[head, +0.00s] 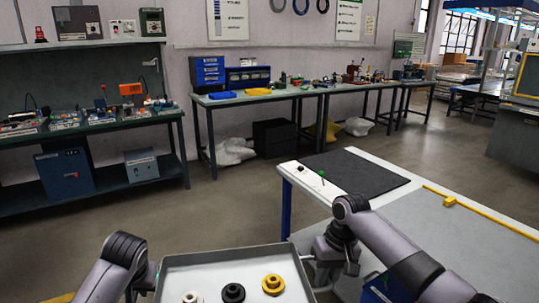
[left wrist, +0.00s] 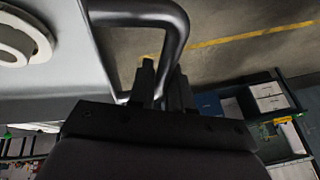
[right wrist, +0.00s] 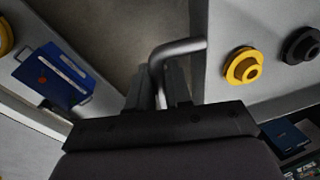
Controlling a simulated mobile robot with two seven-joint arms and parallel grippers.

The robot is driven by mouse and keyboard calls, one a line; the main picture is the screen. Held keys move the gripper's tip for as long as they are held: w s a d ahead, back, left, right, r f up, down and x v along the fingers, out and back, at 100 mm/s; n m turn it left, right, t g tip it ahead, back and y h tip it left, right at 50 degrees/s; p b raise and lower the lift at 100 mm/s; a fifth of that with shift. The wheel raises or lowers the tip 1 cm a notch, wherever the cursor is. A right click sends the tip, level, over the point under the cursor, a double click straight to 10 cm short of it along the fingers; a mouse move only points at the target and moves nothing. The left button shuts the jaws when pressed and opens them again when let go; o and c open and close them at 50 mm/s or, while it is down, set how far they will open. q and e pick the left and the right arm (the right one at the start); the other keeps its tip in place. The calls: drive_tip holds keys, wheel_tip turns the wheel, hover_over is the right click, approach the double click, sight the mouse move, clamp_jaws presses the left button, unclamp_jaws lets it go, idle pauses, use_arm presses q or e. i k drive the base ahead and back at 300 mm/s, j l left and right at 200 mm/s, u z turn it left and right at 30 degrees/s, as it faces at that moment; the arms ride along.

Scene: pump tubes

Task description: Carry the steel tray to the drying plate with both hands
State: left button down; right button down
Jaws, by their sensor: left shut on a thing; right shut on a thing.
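The steel tray (head: 230,258) is at the bottom of the head view, in front of me. It bears a white flanged part (head: 192,297), a black one (head: 233,293) and a yellow one (head: 272,284). My left gripper (left wrist: 165,85) is shut on the tray's left bar handle (left wrist: 181,30). My right gripper (right wrist: 160,85) is shut on the right bar handle (right wrist: 182,47). A dark flat plate (head: 355,172), which looks like the drying plate, lies on the table to the right, beyond the tray. Its top looks empty.
A blue case (right wrist: 58,75) shows in the right wrist view. Open floor (head: 220,210) lies beyond the tray; workbenches line the wall.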

sight(347, 174)
drive_tip(key=i+u, duration=0.2)
drive_tip(key=i, duration=0.7)
drive_tip(key=i+u, duration=0.2)
drive_tip(key=i, duration=0.7)
drive_tip(key=i+z, duration=0.2)
drive_tip(key=i, duration=0.35)
drive_tip(key=i+z, duration=0.9)
drive_tip(key=i+j+z, duration=0.1)
drive_tip(key=i+z, duration=0.3)
drive_tip(key=z, duration=0.7)
drive_tip(key=i, duration=0.05)
